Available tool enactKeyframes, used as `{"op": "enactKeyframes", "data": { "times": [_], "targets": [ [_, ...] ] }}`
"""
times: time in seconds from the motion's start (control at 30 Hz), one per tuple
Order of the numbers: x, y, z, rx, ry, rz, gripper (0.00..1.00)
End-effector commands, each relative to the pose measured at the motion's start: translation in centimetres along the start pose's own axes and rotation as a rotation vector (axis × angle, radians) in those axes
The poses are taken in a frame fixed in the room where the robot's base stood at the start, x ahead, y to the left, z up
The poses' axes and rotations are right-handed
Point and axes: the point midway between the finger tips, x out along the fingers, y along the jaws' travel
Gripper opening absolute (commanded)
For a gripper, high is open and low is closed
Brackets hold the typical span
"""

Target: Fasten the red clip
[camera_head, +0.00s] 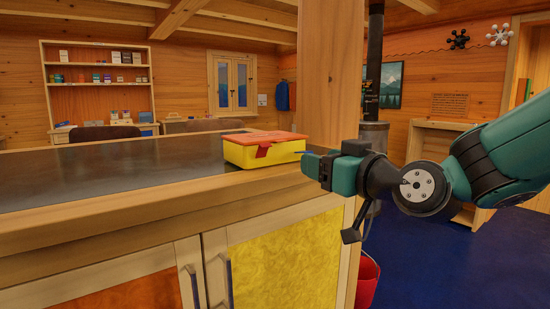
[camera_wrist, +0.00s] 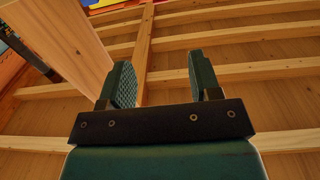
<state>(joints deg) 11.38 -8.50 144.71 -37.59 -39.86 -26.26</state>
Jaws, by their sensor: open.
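A yellow box (camera_head: 245,155) with an orange lid (camera_head: 250,137) sits near the right end of the dark counter in the head view. The red clip (camera_head: 263,151) is on the box's front, below the lid's edge; whether it is latched is too small to tell. My gripper (camera_head: 309,160) is just right of the box, pointing left towards it; contact cannot be told. In the wrist view, my gripper (camera_wrist: 163,82) has its two fingers apart with nothing between them. The clip cannot be made out there.
The dark countertop (camera_head: 120,170) is clear left of the box. A thick wooden post (camera_head: 330,70) rises behind the box and gripper. Cupboard doors (camera_head: 285,262) with handles are below, and a red bucket (camera_head: 367,280) stands by the counter's right end.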

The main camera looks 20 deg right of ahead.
Motion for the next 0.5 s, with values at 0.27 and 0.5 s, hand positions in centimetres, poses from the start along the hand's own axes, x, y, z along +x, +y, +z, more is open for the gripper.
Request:
{"op": "enactKeyframes", "data": {
  "times": [0.27,0.5],
  "targets": [
    [2.1,-0.2,-0.8,0.006,-0.009,-0.007,0.57],
    [5.7,-0.1,-0.6,0.004,-0.008,0.001,0.57]
  ]
}}
